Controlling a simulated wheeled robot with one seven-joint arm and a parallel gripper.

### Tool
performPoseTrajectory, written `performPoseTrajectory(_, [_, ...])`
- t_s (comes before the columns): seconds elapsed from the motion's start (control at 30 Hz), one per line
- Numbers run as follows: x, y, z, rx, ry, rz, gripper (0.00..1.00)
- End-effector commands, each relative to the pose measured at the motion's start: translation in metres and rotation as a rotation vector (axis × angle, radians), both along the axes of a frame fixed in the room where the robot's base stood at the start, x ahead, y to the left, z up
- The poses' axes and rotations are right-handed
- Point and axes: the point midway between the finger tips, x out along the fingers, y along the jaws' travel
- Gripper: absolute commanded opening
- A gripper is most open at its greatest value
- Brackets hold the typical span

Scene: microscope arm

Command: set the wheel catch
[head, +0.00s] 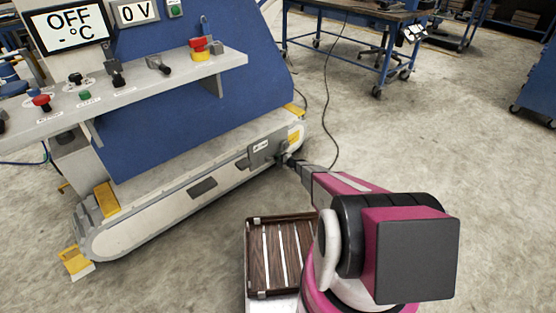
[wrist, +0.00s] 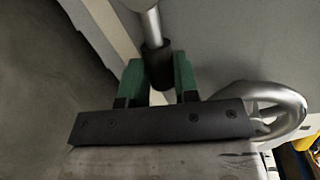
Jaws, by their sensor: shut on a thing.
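In the wrist view my gripper (wrist: 160,78) has two green finger pads. They are shut on a dark cylindrical grip (wrist: 158,66) at the end of a light metal rod (wrist: 146,22). I take this rod and grip to be the wheel catch's lever. In the head view my gripper (head: 288,160) reaches the right end of the machine's low base, beside a grey box (head: 266,151) with a small label. The grip is too small to make out there. A silver spoked wheel (wrist: 285,108) shows right of my gripper in the wrist view.
The blue machine (head: 190,125) stands on a long pale base (head: 165,215) with yellow-capped feet. A dark slatted crate (head: 252,255) is beside my arm. A thin cable (head: 326,110) lies on the floor behind. Open floor extends right, with a workbench (head: 350,30) at the back.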

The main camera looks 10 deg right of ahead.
Motion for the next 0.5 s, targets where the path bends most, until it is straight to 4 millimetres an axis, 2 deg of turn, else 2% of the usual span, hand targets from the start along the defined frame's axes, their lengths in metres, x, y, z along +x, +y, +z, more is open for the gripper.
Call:
performPoseTrajectory(0.03, [-0.0018,0.0,-0.0004,0.0,0.001,0.002,0.0])
performPoseTrajectory(0.07, [-0.0018,0.0001,-0.0004,0.0,0.001,0.002,0.35])
performPoseTrajectory(0.1, [-0.0017,0.0001,-0.0003,0.0,0.001,0.002,0.48])
performPoseTrajectory(0.13, [-0.0016,0.0001,-0.0002,0.0,0.001,0.002,0.54])
performPoseTrajectory(0.5, [-0.0001,0.0,-0.0022,0.019,0.014,0.0,0.54])
